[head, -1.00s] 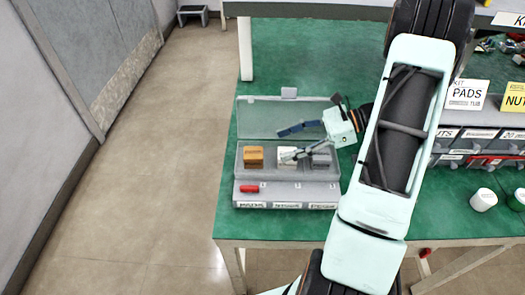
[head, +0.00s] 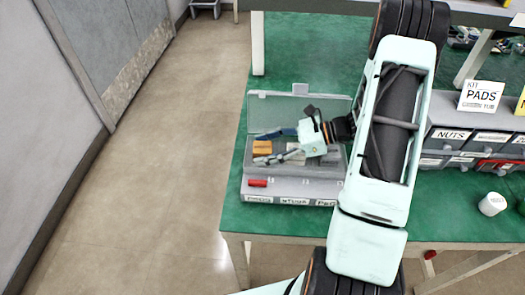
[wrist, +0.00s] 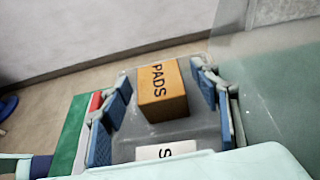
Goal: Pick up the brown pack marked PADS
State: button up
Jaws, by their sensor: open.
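The brown pack marked PADS (head: 262,146) sits in the left part of a grey open case (head: 300,183). In the wrist view the pack (wrist: 163,90) stands between the two blue-padded fingers, with gaps on both sides. My gripper (head: 264,150) is open, and its fingers reach leftward over the case to either side of the pack. No contact with the pack shows. My gripper hides most of the case's middle in the head view.
The case's clear lid (head: 275,107) stands open behind it. A red piece (head: 257,183) is on the case's front left. To the right are a drawer unit (head: 450,141), a PADS sign (head: 481,96) and a white tub (head: 492,204). The green table (head: 300,220) ends just left of the case.

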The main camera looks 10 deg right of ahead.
jog(key=c, duration=1.3)
